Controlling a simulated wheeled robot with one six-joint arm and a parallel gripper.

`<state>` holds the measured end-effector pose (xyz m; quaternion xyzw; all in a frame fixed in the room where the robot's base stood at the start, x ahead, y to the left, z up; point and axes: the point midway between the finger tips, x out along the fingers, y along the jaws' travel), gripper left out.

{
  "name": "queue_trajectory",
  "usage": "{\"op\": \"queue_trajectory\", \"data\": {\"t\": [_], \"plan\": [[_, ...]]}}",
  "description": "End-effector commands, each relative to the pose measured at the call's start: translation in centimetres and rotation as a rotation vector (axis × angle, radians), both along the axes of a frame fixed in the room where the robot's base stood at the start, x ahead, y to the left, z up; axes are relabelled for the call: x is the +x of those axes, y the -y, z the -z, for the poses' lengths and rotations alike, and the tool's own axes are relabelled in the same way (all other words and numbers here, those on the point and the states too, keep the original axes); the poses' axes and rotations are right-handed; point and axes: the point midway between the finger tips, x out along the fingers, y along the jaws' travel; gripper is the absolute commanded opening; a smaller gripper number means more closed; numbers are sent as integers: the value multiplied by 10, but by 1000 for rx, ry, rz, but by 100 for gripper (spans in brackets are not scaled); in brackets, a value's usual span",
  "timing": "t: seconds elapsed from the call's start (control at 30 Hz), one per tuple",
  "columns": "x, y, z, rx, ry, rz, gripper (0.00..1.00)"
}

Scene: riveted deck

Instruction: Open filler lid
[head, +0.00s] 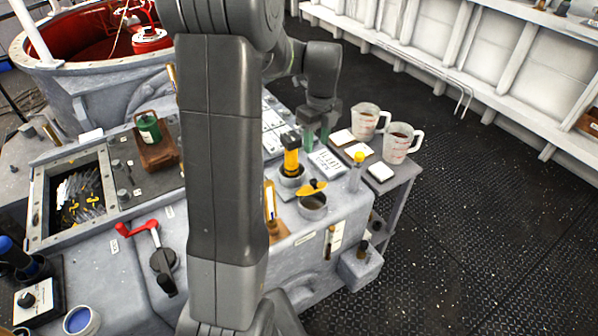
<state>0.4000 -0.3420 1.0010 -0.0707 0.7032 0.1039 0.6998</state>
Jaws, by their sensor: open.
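A filler neck (313,207), a short grey metal cup, stands near the right corner of the grey machine top. A yellow lid or lever (312,188) sits at its rim; the neck looks dark inside, and I cannot tell how far the lid covers it. My gripper (316,142) points down, open and empty, behind and above these, near a white label plate. It is apart from the yellow lid. My own arm hides the middle of the view.
Two measuring jugs (367,122) (401,143) stand on a side table (404,172) at the right. A red crank handle (138,228) and a green can (149,128) are at the left. The dark floor at right is open.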

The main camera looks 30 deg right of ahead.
Motion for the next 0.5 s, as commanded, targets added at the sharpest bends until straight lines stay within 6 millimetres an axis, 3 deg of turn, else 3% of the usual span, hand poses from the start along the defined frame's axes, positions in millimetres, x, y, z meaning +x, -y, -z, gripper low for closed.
{"op": "queue_trajectory", "data": {"t": [0.17,0.5], "plan": [[-1,-2,24,3,-4,0,42],[-1,-6,96,5,-6,-2,42]]}}
